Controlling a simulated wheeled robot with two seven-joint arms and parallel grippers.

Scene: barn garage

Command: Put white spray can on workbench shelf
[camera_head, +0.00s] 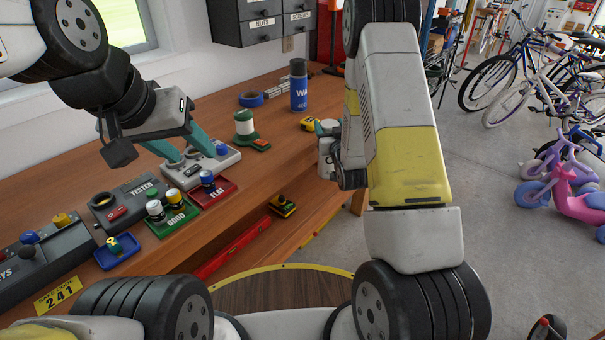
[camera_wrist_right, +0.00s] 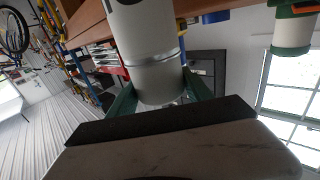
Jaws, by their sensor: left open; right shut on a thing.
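The white spray can (camera_wrist_right: 150,70) is between the green fingers of my right gripper (camera_wrist_right: 158,98) in the right wrist view, and the gripper is shut on it. In the head view my right gripper (camera_head: 326,128) is at the workbench's right front edge, largely hidden by my forearm. My left gripper (camera_head: 183,152) is open, its teal fingers over a grey device on the workbench (camera_head: 205,110). The workbench's lower shelf (camera_head: 312,200) shows below the top's front edge. A red level (camera_head: 235,247) and a yellow-black item (camera_head: 283,205) are on it.
A blue spray can (camera_head: 298,86), blue tape (camera_head: 251,98) and a green-white container (camera_head: 244,126) stand on the bench. Red and green trays (camera_head: 213,195) with small jars lie near the front left. Bicycles stand at right on open floor (camera_head: 500,190).

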